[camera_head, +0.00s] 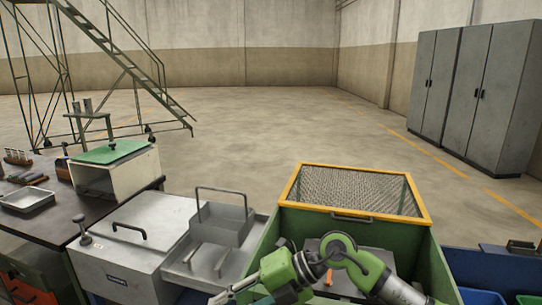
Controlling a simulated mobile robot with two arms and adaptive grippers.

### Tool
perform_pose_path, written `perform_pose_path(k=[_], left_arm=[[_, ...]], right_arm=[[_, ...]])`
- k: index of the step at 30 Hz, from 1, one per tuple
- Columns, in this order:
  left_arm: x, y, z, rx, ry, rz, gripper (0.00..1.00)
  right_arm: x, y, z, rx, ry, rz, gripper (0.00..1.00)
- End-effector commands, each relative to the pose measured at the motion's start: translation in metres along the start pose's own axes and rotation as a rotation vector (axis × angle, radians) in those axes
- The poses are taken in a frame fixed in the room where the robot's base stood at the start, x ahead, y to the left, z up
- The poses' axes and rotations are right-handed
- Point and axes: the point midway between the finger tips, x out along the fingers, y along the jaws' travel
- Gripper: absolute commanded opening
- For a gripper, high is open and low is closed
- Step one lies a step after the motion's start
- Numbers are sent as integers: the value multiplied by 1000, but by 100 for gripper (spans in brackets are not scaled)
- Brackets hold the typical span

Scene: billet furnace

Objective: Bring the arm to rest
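One arm of mine, green and grey, comes in from the bottom right and bends in front of the green bin (425,262). Its far end reaches down and left to what looks like my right gripper (232,292), at the bottom edge of the head view beside the metal tray. The fingers are small and partly cut off, so I cannot tell whether they are open or shut. I see nothing clearly held in it. My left gripper is not in view.
The bin has a yellow-framed mesh lid (352,190). To its left are a metal tray with a handled basket (222,222), a grey lidded box (125,262) and a dark bench (50,222). Blue bins stand at bottom right. Open floor (260,125) lies beyond.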

Motion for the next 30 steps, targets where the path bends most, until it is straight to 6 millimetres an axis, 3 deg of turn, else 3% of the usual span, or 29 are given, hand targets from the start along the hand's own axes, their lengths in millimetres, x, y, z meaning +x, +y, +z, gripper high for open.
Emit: perform_pose_path(k=[1,3,7,11,14,17,20,23,26,30], left_arm=[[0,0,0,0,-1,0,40],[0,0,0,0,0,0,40],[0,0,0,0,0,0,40],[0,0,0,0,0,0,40],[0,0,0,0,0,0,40],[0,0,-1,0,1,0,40],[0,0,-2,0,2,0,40],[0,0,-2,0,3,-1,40],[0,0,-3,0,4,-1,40],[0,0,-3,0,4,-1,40]], right_arm=[[10,24,-12,11,4,138,26],[11,61,-20,39,-18,333,26],[-12,113,-19,136,-100,668,26],[-57,134,-1,295,-233,956,26],[-95,124,20,457,-362,1135,26],[-131,91,41,647,-512,1269,26],[-158,38,57,860,-674,1351,26],[-174,-28,61,1095,-836,1377,26],[-179,-102,49,1341,-995,1344,26],[-168,-200,6,1681,-1180,1207,26]])
